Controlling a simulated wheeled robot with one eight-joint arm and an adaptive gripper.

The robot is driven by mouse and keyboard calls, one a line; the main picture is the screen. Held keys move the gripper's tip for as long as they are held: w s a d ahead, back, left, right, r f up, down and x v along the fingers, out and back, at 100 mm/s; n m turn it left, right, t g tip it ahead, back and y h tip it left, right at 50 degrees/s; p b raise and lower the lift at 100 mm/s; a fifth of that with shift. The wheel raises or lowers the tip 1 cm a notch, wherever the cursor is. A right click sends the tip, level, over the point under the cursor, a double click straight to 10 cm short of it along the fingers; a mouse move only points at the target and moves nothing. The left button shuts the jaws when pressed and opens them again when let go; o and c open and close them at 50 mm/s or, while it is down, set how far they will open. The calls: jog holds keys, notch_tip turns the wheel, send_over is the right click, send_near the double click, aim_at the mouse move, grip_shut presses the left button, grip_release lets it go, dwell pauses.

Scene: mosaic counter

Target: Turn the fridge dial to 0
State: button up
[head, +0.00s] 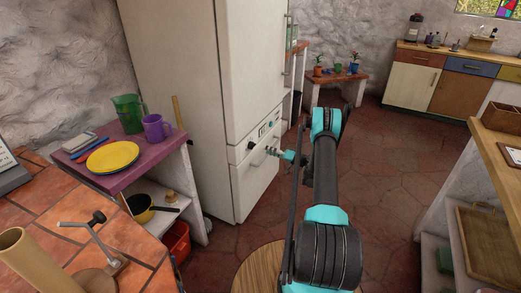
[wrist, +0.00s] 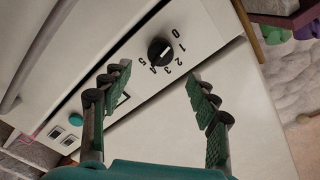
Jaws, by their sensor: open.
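The white fridge (head: 215,80) stands in the centre-left of the head view, with a control strip between its two doors. The black fridge dial (wrist: 160,51) sits on that strip, with the numbers 0 to 5 printed beside it; it also shows small in the head view (head: 251,146). A pale mark lies on the dial's face, but I cannot tell exactly which number it points to. My gripper (wrist: 159,76) is open and empty, its green-padded fingers apart, with the dial beyond the gap between the tips. In the head view my gripper (head: 276,152) is in front of the strip.
A teal button (wrist: 76,119) and a small panel are farther along the strip. A purple side table (head: 70,172) with a yellow plate, green jug and purple mug stands left of the fridge. Open tiled floor (head: 390,150) lies to the right.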

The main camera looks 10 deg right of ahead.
jog(key=shift+v, duration=2)
jog(key=s+a+r+g+h, duration=0.3)
jog(key=s+a+r, duration=0.2)
jog(key=s+r, duration=0.4)
jog(key=s+a+r+g+h, duration=0.2)
jog(key=s+a+r+h, duration=0.3)
jog(key=r, duration=0.5)
jog(key=s+d+h, duration=0.1)
jog(key=s+h, duration=0.2)
jog(key=s, duration=1.4)
jog(key=s+d+g+h, duration=0.1)
jog(key=s+d+h, duration=0.1)
jog(key=s, duration=1.5)
jog(key=shift+s+d+h, duration=0.2)
jog(key=shift+d+h, duration=0.15)
jog(key=shift+h, duration=0.45)
